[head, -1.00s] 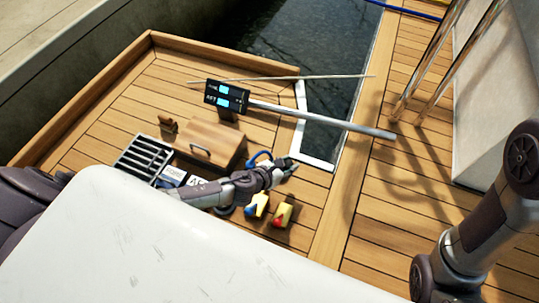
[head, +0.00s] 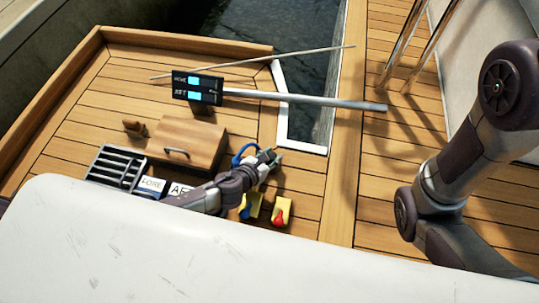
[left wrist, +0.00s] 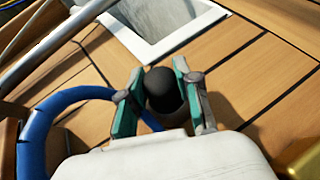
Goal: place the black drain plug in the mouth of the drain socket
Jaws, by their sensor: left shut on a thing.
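My left gripper (head: 268,157) is over the deck beside a blue loop (head: 241,154), right of the wooden box. In the left wrist view, its two teal-padded fingers (left wrist: 161,68) are shut on the black drain plug (left wrist: 161,84), which has a rounded top and sits between them. The plug's lower end is hidden by the wrist housing. In the head view the plug is too small to make out. I cannot make out the drain socket in either view. My right gripper is out of view; only right arm links show.
A wooden box (head: 205,140) with a handle, a black slatted grate (head: 116,168) and a two-line display (head: 198,88) stand on the planks. A white-edged opening (head: 300,148) shows dark water beyond. A grey pole (head: 330,102) crosses it.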

